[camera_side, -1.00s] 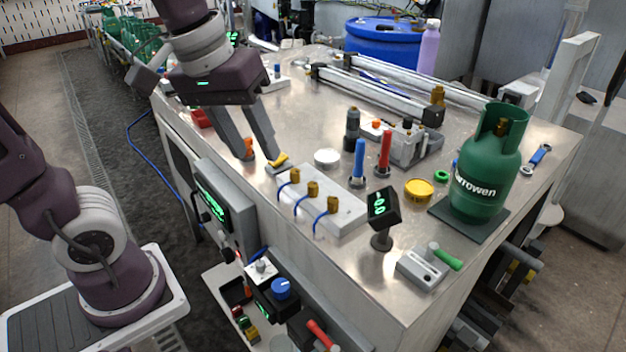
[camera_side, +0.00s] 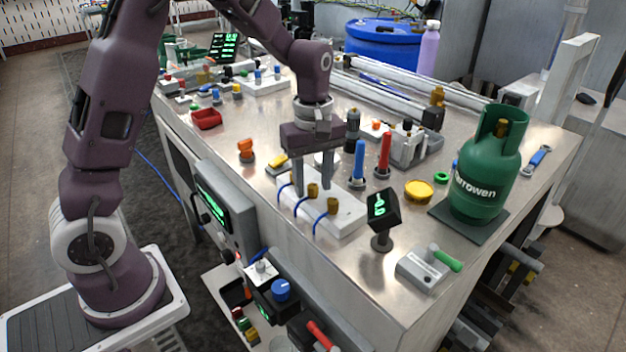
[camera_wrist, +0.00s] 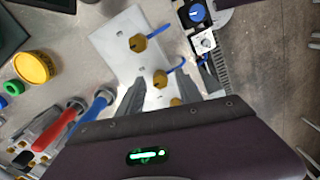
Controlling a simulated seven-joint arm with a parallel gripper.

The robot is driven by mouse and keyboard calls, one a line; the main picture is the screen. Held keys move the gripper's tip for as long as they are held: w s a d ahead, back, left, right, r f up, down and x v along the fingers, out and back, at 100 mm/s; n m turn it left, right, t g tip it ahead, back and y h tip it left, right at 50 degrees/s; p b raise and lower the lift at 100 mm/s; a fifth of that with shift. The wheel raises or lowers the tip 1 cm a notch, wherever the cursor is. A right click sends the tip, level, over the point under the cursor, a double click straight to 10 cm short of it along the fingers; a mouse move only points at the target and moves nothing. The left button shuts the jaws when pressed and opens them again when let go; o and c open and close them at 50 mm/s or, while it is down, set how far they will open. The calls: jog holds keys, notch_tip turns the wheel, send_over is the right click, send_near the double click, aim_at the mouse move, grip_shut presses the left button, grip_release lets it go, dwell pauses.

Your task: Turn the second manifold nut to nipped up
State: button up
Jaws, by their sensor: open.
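The white manifold block (camera_side: 345,217) on the steel bench carries three brass nuts in a row, each with a blue hose. The second, middle nut (camera_side: 313,191) appears between the fingers of my gripper (camera_side: 312,186), which points down over the block and is open. An end nut (camera_wrist: 138,43) is clear of the fingers; the other end nut (camera_wrist: 175,102) is partly hidden by my gripper.
A blue-handled tool (camera_side: 359,163) and a red-handled one (camera_side: 384,152) stand upright close behind the block. A small black display (camera_side: 382,206) stands at its right. A green gas cylinder (camera_side: 485,175) is further right.

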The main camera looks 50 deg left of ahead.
grip_shut()
jog(key=shift+m, duration=0.3)
jog(key=m, duration=0.3)
jog(key=shift+m, duration=0.4)
jog(key=m, duration=0.4)
jog(key=shift+m, duration=0.3)
jog(key=m, duration=0.4)
jog(key=shift+m, duration=2.1)
